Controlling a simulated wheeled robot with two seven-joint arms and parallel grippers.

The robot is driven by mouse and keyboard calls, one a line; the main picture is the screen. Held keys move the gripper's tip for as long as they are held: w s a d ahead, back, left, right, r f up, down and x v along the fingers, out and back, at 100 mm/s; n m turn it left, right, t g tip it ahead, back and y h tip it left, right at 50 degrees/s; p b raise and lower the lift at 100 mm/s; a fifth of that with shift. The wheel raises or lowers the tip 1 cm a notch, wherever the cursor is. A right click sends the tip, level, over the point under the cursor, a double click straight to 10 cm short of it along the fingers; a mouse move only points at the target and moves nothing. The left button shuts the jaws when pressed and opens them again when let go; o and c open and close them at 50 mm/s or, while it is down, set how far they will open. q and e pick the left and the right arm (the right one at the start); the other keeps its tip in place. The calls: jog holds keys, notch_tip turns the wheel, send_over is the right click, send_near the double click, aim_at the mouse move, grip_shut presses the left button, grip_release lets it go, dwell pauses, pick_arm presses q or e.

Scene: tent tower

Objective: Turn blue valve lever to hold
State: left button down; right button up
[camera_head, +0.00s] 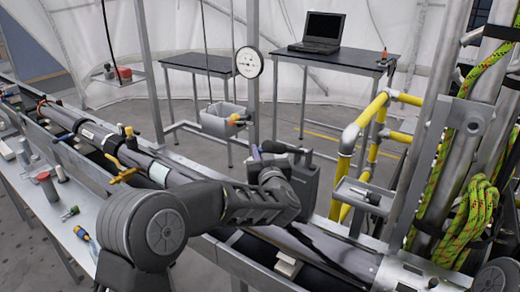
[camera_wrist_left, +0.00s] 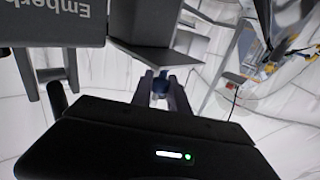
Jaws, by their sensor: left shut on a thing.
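My left arm comes in from the lower left and reaches over the long grey tube assembly. My left gripper (camera_head: 268,155) is above the tube, near the middle of the head view. In the left wrist view my gripper's fingers (camera_wrist_left: 162,88) are closed on a small blue piece, which looks like the blue valve lever (camera_wrist_left: 161,86). A bluish edge of the lever (camera_head: 255,152) shows beside the gripper in the head view. The valve body and the lever's angle are mostly hidden by my gripper and wrist. My right gripper is not in view.
A brass-yellow valve handle (camera_head: 126,174) sits on the tube (camera_head: 150,172) to the left. A grey bin (camera_head: 222,122) and a round gauge (camera_head: 249,62) are behind. Yellow rails (camera_head: 347,140) and a rope-hung frame (camera_head: 479,210) stand right. Loose fittings lie on the left bench.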

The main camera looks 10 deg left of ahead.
pick_arm(q)
jog(key=c, duration=1.3)
grip_release()
jog(key=b+v, duration=0.2)
jog(key=v, duration=0.5)
jog(key=shift+s+d, duration=0.25)
jog(key=shift+s, duration=0.1)
